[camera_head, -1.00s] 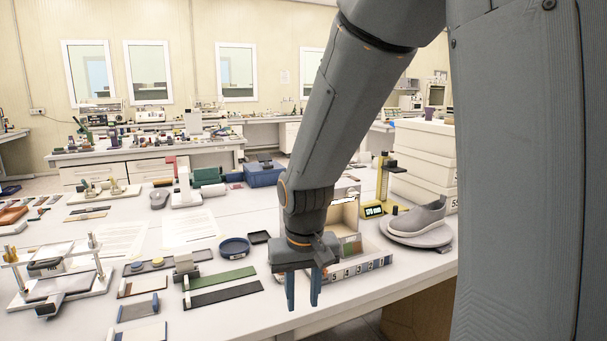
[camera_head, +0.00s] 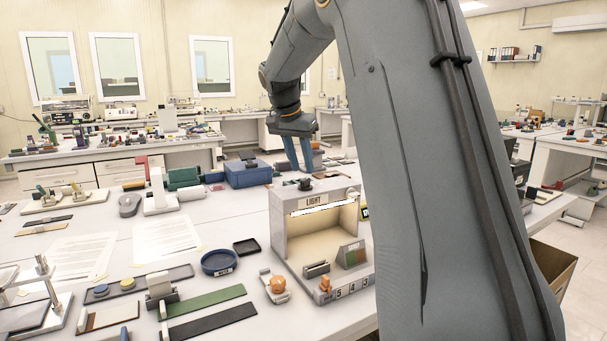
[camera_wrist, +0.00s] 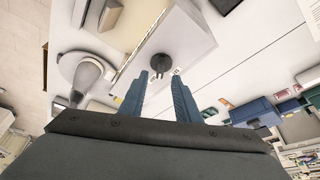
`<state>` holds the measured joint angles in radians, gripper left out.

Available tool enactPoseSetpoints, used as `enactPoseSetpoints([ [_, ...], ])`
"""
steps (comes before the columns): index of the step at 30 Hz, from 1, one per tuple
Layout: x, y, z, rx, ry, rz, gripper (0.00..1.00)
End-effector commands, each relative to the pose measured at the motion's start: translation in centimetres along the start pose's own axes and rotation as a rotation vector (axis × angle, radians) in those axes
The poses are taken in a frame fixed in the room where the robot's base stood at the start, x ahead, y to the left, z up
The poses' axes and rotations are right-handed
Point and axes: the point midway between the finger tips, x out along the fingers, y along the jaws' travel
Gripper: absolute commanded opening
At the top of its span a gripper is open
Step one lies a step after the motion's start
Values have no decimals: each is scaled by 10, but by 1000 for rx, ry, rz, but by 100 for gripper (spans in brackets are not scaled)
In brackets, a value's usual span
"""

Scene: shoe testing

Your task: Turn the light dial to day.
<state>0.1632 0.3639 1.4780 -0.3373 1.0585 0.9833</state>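The light box (camera_head: 281,230) is a pale open-fronted booth marked LIGHT, lit warm inside. Its dial (camera_head: 305,184) is a small dark knob on the top face. In the wrist view the dial (camera_wrist: 160,64) shows just beyond and between my fingertips, on the pale top of the box (camera_wrist: 192,45). My gripper (camera_head: 300,167) points down over the box top, with two blue fingers apart. In the wrist view my gripper (camera_wrist: 160,76) is open with nothing between its fingers. The dial's setting is not readable.
A blue ring dish (camera_head: 220,262) and an orange knob piece (camera_head: 277,285) sit left of the box. A blue bin (camera_head: 247,174) stands behind. A grey shoe (camera_wrist: 87,78) on a turntable lies beside the box in the wrist view.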

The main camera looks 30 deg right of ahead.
Motion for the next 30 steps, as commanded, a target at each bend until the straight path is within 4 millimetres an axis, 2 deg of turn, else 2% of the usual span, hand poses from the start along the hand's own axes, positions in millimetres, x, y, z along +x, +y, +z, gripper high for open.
enactPoseSetpoints([
  [3, 19, 1, 0, -2, -2, 3, 30],
  [9, 40, 0, 0, -2, -1, 0, 30],
  [20, 46, 0, 1, -2, 0, -1, 30],
  [25, 45, 0, 1, -2, 0, -1, 1],
  [30, 45, 0, 1, -4, -1, -1, 0],
])
